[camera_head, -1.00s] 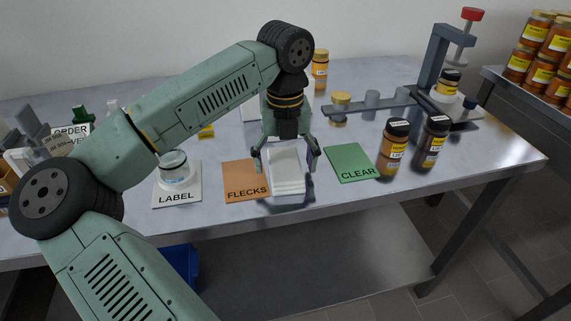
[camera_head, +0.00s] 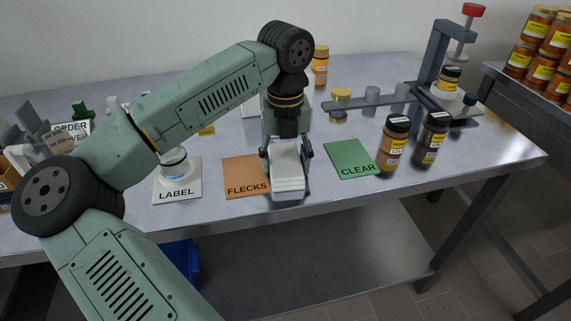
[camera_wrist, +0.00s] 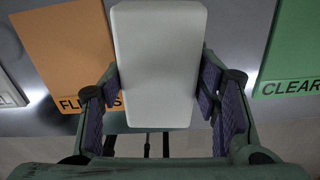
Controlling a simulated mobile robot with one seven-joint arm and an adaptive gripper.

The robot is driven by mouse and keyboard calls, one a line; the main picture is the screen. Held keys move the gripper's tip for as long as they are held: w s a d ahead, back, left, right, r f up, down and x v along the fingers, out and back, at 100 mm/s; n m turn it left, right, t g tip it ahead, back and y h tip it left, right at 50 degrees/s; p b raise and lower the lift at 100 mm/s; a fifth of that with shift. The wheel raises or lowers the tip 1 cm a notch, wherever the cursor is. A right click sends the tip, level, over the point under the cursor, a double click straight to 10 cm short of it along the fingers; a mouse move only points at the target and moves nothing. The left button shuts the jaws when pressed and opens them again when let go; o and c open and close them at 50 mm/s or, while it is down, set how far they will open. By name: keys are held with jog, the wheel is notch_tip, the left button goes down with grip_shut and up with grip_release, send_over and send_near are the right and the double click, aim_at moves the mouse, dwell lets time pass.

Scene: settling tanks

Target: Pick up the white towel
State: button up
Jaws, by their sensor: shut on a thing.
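The white towel (camera_head: 287,170) is a folded, layered block near the table's front edge, between the orange FLECKS mat and the green CLEAR mat. My gripper (camera_head: 287,178) points down over it, with one finger on each side. In the wrist view the towel (camera_wrist: 158,64) is a pale rounded rectangle between the purple finger pads of my gripper (camera_wrist: 160,100). The fingers are shut on its sides. Whether the towel is clear of the table top cannot be told.
The orange FLECKS mat (camera_head: 246,177) lies close on the left and the green CLEAR mat (camera_head: 351,160) on the right. A white LABEL mat (camera_head: 177,190) bears a round jar. Two dark-lidded jars (camera_head: 393,146) (camera_head: 430,140) stand right of the green mat. A grey press (camera_head: 437,70) stands behind them.

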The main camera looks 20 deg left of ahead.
aim_at(285, 160)
jog(key=shift+c, duration=0.6)
jog(key=shift+r, duration=0.1)
jog(key=shift+r, duration=0.35)
notch_tip(285, 160, up, 9)
jog(key=shift+r+b, duration=0.1)
jog(key=shift+b, duration=0.75)
jog(key=o, duration=0.5)
jog(key=c, duration=0.4)
jog(key=shift+o, duration=0.2)
